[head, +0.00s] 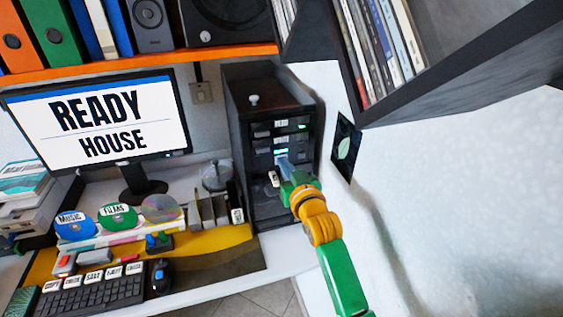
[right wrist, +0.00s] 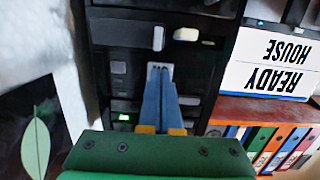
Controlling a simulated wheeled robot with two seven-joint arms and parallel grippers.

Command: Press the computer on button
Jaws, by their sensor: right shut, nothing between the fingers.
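The black computer tower (head: 240,110) stands on the desk, right of the monitor (head: 100,120), whose screen reads "READY HOUSE". The tower's front also fills the middle of the right wrist view (right wrist: 200,90), which appears upside down. My right gripper (head: 281,161) is at the tower's front, its narrow blue fingers shut together and empty. In the right wrist view the fingertips (right wrist: 158,68) lie over a small pale panel on the front; I cannot tell whether they touch it. A green light (right wrist: 125,117) glows on the tower.
A keyboard (head: 90,290), a mouse (head: 161,277) and labelled discs (head: 118,216) are on the desk left of the tower. An orange-edged shelf (head: 140,58) holds binders and a speaker above. A dark shelf (head: 470,60) juts out at upper right, above the white wall.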

